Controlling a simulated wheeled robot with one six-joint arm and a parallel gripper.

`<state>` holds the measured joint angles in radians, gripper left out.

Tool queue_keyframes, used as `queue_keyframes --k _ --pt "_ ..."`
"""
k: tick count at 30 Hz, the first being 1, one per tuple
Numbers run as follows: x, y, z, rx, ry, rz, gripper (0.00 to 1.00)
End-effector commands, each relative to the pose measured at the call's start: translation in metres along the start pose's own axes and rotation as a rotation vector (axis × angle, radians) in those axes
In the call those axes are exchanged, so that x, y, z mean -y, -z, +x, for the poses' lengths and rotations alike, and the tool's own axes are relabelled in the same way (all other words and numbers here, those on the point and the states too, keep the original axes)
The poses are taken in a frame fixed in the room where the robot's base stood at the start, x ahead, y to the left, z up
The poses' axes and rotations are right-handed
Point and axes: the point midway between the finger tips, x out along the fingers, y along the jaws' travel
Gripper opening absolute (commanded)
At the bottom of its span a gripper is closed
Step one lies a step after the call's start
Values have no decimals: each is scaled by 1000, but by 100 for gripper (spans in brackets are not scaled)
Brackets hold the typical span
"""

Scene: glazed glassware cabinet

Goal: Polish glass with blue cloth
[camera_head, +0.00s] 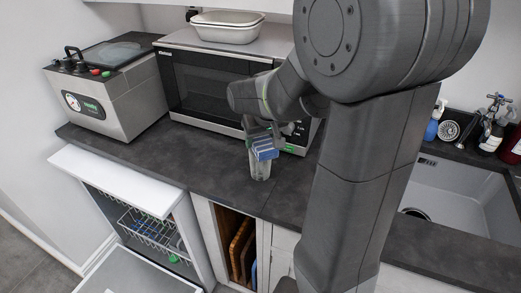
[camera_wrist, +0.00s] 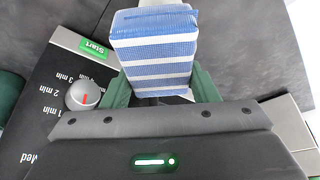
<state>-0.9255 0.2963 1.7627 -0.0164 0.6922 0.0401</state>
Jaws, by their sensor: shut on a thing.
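The blue cloth (camera_head: 266,150) is a blue-and-white striped block. My gripper (camera_head: 262,138) is shut on it above the dark counter, in front of the microwave. In the wrist view the cloth (camera_wrist: 152,42) sits between my two green fingers, its striped face showing. A clear glass (camera_head: 260,170) stands upright on the counter directly below the cloth. The cloth overlaps the glass's upper part in the head view; I cannot tell whether they touch. The glass is hidden in the wrist view.
A microwave (camera_head: 210,88) stands close behind, with a white dish (camera_head: 228,28) on top. A steel appliance (camera_head: 115,92) is at the left. An open dishwasher (camera_head: 115,180) is below the counter. A sink (camera_head: 460,200) is at the right. The counter left of the glass is clear.

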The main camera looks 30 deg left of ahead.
Motion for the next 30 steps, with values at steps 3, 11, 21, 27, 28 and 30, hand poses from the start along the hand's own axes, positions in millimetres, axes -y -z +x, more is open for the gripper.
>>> queue_keyframes --k 3,11,21,27,28,30 --pt "-4 -4 -2 0 -1 1 36" --pt "-6 -7 -4 0 0 -1 36" --pt "2 2 2 -2 0 -1 36" --pt "8 9 6 0 0 -2 36" --pt "9 10 6 0 0 -1 36" --pt "10 11 7 -1 0 -1 36"
